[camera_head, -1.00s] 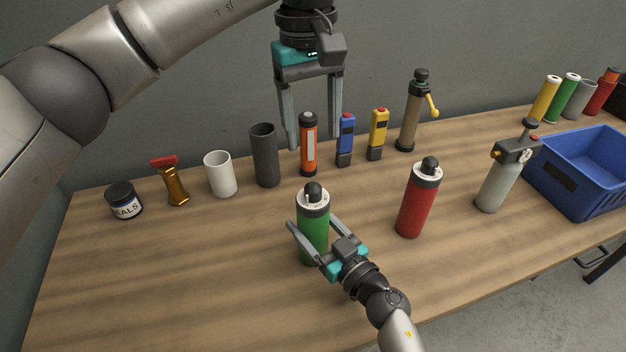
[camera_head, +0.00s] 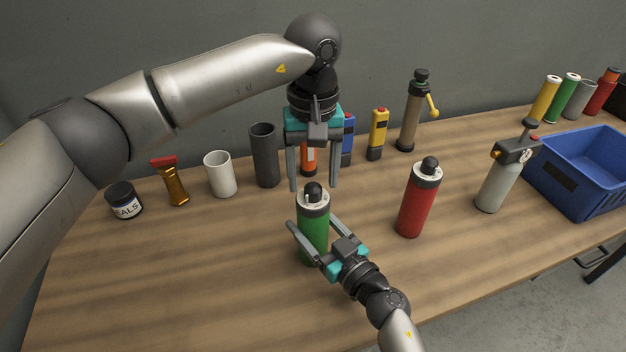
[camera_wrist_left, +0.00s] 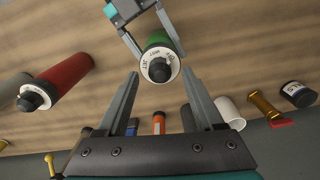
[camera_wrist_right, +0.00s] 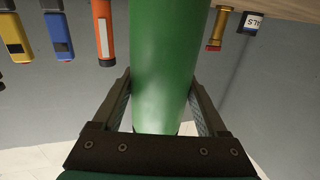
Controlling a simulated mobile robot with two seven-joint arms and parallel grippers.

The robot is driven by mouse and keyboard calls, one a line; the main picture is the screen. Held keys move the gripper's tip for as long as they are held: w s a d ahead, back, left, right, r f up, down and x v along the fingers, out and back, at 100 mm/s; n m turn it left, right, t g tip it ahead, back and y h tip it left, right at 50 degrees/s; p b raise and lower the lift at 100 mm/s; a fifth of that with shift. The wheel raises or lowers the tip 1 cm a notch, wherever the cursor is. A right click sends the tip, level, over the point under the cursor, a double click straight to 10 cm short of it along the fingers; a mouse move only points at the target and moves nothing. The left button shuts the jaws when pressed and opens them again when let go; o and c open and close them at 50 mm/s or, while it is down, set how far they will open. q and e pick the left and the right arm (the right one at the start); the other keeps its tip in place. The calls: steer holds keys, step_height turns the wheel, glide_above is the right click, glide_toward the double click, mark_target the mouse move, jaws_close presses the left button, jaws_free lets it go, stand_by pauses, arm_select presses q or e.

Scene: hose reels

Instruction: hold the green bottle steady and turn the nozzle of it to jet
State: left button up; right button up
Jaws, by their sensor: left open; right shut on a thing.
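The green bottle (camera_head: 313,232) stands upright on the table. Its nozzle (camera_head: 313,191) is a black knob on a white collar, which carries lettering in the left wrist view (camera_wrist_left: 159,69); "JET" and "MIST" seem readable there. My right gripper (camera_head: 306,242) is shut around the green body (camera_wrist_right: 166,70), one finger on each side. My left gripper (camera_head: 314,187) points down above and slightly behind the bottle, open and empty. In the left wrist view the nozzle lies just beyond its open fingertips (camera_wrist_left: 161,75), apart from them.
A red bottle (camera_head: 419,200) stands to the right, then a grey sprayer (camera_head: 497,185) and a blue crate (camera_head: 562,178). Behind are an orange tool (camera_head: 308,158), a dark cup (camera_head: 265,155), a white cup (camera_head: 220,175) and a yellow device (camera_head: 378,134). The front left table is clear.

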arm_select(q)
steer(key=shift+f, duration=0.85)
steer(key=shift+c, duration=0.3)
jaws_close()
